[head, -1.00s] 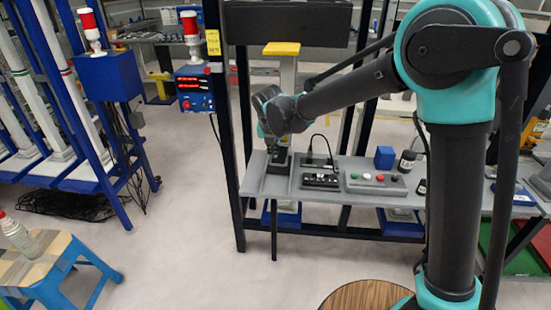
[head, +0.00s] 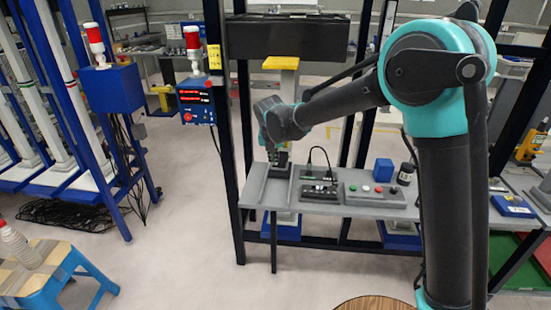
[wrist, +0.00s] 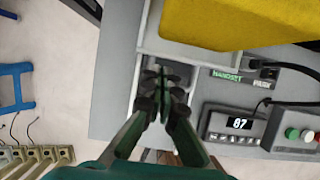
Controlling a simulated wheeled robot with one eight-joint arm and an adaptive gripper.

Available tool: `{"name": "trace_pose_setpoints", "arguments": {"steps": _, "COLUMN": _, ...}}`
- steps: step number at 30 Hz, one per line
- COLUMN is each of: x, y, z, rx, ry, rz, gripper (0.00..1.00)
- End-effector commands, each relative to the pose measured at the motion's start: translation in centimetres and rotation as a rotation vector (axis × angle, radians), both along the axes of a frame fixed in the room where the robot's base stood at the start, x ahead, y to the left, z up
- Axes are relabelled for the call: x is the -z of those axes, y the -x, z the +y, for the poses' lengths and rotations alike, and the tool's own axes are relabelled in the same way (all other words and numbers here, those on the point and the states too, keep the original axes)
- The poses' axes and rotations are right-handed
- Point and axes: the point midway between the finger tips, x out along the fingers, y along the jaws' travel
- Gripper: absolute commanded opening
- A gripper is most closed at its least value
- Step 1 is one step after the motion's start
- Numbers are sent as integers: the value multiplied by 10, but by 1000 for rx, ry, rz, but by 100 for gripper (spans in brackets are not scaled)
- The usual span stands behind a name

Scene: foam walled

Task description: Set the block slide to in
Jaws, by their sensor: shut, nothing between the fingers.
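The block slide is a grey channel (head: 272,196) at the left end of the bench, with a dark block (head: 281,171) in it. The block is at the back part of the channel, and bare channel shows in front of it. My gripper (head: 279,158) points down at the block. In the wrist view, my gripper (wrist: 160,92) has its fingertips together over the dark block (wrist: 172,72), with nothing between them. The fingers hide part of the block, and I cannot tell whether they touch it.
A dark box with a display (wrist: 240,124) and a grey button box (head: 368,194) stand right of the channel. A blue cube (head: 383,170) and a dark jar (head: 405,174) are behind. Open floor lies in front.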

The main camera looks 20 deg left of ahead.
Motion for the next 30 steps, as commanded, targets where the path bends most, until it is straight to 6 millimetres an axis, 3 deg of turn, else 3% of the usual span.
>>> {"name": "trace_pose_setpoints", "arguments": {"steps": 2, "x": 0, "y": 14, "z": 1, "rx": -1, "ry": 1, "rz": 2, "gripper": 0}}
{"name": "trace_pose_setpoints", "arguments": {"steps": 9, "x": -50, "y": 34, "z": -4, "rx": 1, "ry": 1, "rz": 4, "gripper": 0}}
{"name": "trace_pose_setpoints", "arguments": {"steps": 15, "x": -79, "y": 44, "z": -7, "rx": 1, "ry": 2, "rz": 6, "gripper": 0}}
{"name": "trace_pose_setpoints", "arguments": {"steps": 24, "x": -92, "y": 49, "z": -9, "rx": 6, "ry": 0, "rz": 6, "gripper": 0}}
{"name": "trace_pose_setpoints", "arguments": {"steps": 27, "x": -90, "y": 44, "z": -23, "rx": 69, "ry": -20, "rz": 13, "gripper": 0}}
{"name": "trace_pose_setpoints", "arguments": {"steps": 30, "x": -85, "y": 34, "z": -60, "rx": 240, "ry": -78, "rz": 32, "gripper": 0}}
